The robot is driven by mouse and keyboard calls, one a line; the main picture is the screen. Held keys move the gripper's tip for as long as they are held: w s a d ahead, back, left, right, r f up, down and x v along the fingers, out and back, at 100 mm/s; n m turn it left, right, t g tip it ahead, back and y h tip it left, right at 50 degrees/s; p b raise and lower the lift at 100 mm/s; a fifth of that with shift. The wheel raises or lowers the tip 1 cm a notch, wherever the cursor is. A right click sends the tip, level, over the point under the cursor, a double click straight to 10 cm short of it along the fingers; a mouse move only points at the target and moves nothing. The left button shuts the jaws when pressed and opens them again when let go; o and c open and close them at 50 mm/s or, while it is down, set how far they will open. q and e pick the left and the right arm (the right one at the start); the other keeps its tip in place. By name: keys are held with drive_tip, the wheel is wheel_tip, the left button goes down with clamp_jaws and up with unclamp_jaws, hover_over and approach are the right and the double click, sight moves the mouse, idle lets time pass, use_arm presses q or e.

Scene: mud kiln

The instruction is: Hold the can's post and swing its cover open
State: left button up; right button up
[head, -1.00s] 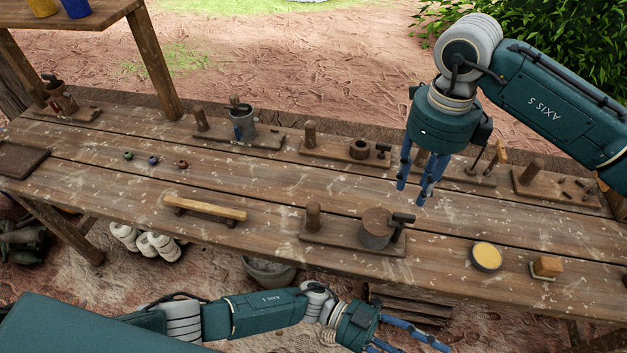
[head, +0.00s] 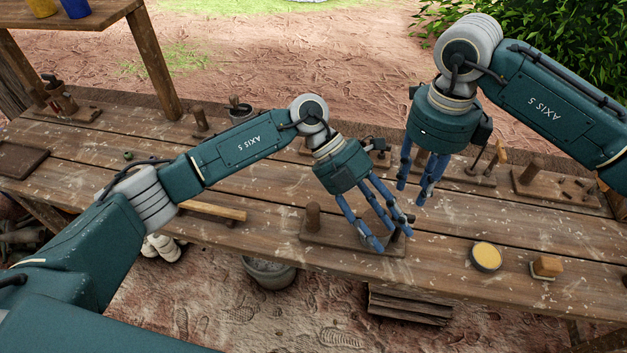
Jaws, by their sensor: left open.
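How the cover stands cannot be seen. My right gripper (head: 411,195) hangs above the table, further back and to the right, with its fingers apart and nothing between them.
A round tin with a yellow top (head: 487,256) and a small block (head: 546,267) lie to the right. A wooden bar (head: 215,211) lies left. Boards with posts line the back, one at the far right (head: 560,187). Table room between the near board and yellow tin is clear.

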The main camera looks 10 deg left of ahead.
use_arm(q)
drive_tip(key=w+a+r+t+y, duration=0.1)
drive_tip(key=w+a+t+y, duration=0.15)
drive_tip(key=a+y, duration=0.4)
wheel_tip(320, 180, up, 2)
drive_tip(key=t+y, duration=0.2)
hover_over(314, 205)
drive_tip(key=shift+s, duration=0.1)
drive_tip(key=shift+a+f, duration=0.15)
drive_tip(key=shift+f, duration=0.05)
wheel_tip(314, 205, down, 10)
drive_tip(key=shift+f, duration=0.1)
clamp_jaws()
